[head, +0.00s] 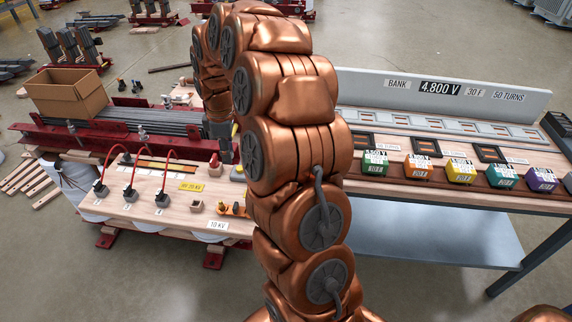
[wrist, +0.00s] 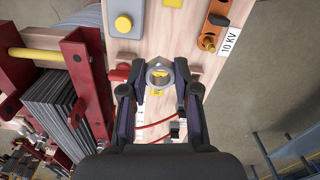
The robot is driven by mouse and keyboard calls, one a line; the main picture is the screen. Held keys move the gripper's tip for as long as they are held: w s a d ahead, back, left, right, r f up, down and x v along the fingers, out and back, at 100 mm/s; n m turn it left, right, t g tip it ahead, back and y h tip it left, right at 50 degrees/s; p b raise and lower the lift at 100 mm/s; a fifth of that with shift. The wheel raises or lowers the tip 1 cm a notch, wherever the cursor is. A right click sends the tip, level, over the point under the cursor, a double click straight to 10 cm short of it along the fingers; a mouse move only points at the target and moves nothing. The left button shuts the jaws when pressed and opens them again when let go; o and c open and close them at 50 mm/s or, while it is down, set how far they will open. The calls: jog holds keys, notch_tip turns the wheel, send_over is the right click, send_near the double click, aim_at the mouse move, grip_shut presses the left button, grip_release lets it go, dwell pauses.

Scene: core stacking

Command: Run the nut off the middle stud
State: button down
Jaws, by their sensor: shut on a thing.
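My gripper (wrist: 154,82) points down over the pale wooden board in the wrist view. Its two fingers are shut on a grey metal nut (wrist: 158,67), one finger on each side. Whether the nut sits on a stud or is clear of one cannot be told, as the stud is not clearly visible. In the head view my copper arm hides the gripper and nut. Three black terminals with red leads stand on the board, the middle one (head: 130,194) between the others; I cannot tell which stud is the middle one.
A red fitting (wrist: 119,74) is close left of the gripper. A grey box with a yellow button (wrist: 123,24) and an orange terminal (wrist: 208,42) lie beyond. The steel core stack (head: 120,126) and a cardboard box (head: 66,92) are behind the board. A bank bench (head: 440,200) stands right.

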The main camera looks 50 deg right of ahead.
jog(key=s+d+f+n+b, duration=0.1)
jog(key=s+d+n+b, duration=0.1)
jog(key=s+d, duration=0.1)
jog(key=s+d+f+n+b, duration=0.2)
jog(key=s+d, duration=0.1)
jog(key=d, duration=0.3)
jog(key=s+d+f+n+b, duration=0.2)
jog(key=s+d+n, duration=0.1)
jog(key=d, duration=0.1)
jog(key=shift+s+d, duration=0.2)
jog(key=shift+d, duration=0.2)
jog(key=shift+f+b, duration=1.85)
jog(key=shift+f, duration=1.25)
jog(key=c, duration=0.8)
grip_release()
jog(key=shift+o, duration=0.2)
notch_tip(320, 180, up, 12)
